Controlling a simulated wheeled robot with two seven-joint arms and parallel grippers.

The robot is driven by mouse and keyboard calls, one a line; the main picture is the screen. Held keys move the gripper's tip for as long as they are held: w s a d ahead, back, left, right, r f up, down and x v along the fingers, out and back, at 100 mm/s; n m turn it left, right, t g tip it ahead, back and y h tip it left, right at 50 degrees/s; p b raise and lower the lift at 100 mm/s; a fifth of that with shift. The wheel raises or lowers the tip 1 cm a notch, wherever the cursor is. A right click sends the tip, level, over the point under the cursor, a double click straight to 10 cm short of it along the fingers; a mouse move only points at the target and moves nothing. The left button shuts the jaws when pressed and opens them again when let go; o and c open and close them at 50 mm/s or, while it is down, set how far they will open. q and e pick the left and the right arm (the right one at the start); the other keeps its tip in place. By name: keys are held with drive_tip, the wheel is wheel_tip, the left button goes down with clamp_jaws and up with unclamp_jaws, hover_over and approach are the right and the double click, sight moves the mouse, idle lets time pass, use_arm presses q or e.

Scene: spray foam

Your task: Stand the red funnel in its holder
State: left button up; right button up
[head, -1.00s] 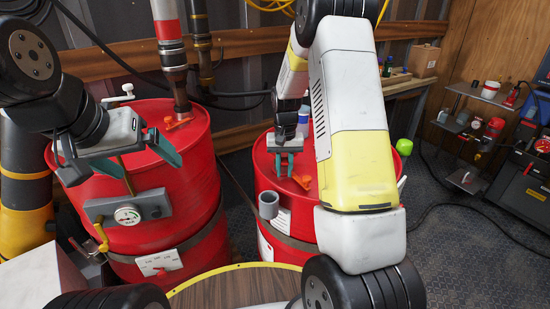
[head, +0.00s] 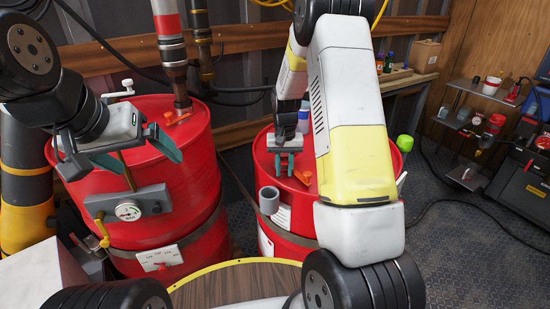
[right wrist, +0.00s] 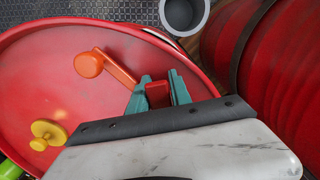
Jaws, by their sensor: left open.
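In the right wrist view a small red block (right wrist: 157,94), which I take to be part of the red funnel, sits between the teal fingers of my right gripper (right wrist: 160,90). The fingers touch it on both sides, and its funnel shape is hidden. In the head view my right gripper (head: 284,166) is low over the right red drum (head: 325,190). A grey round cup, probably the holder (head: 268,200), is fixed to that drum's front side and also shows in the right wrist view (right wrist: 184,13). My left gripper (head: 150,160) is open and empty near the left drum.
An orange lever (right wrist: 105,66) and a yellow knob (right wrist: 47,134) are on the right drum's lid. The left drum (head: 180,215) carries a gauge (head: 128,211) and pipes. A green knob (head: 404,143) stands at the right drum's edge. Shelves stand at the right.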

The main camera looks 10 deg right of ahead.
wheel_tip(320, 180, up, 8)
drive_tip(key=shift+f, duration=0.1)
idle(0.4)
drive_tip(key=s+r+t+y, duration=0.1)
drive_tip(key=s+r+t, duration=0.1)
drive_tip(key=s+r, duration=0.5)
drive_tip(key=s+a+r+n+t, duration=0.1)
drive_tip(key=s+r+t, duration=0.1)
drive_tip(key=s+r, duration=0.4)
drive_tip(key=s+a+r+n+t+y, duration=0.1)
drive_tip(key=s+r, duration=0.5)
drive_tip(key=s, duration=0.7)
drive_tip(key=shift+s+a+r+n+t, duration=0.2)
drive_tip(key=shift+s+a+n+t, duration=0.1)
drive_tip(key=shift+a+t, duration=0.45)
